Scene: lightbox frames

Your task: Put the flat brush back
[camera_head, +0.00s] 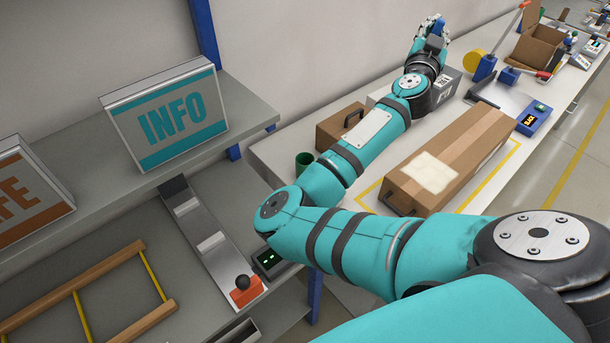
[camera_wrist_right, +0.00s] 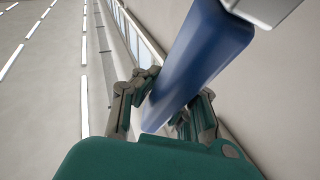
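My right gripper (camera_head: 428,30) is raised at the end of my long teal arm, above the far part of the workbench. In the right wrist view, its fingers (camera_wrist_right: 165,106) are on both sides of a blue handle (camera_wrist_right: 207,45) and look closed on it. A pale metal-like part joins the handle at the upper right. I take this for the flat brush; its bristles do not show. In the head view a bit of blue (camera_head: 437,43) shows at the fingers. My left gripper is not in view.
The workbench (camera_head: 272,150) holds a long cardboard box (camera_head: 450,160), a brown case (camera_head: 338,127), a green cup (camera_head: 304,162) and a blue display device (camera_head: 534,119). An INFO lightbox (camera_head: 165,112) stands on the grey shelf (camera_head: 240,112) at left. A wooden frame (camera_head: 60,290) lies below.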

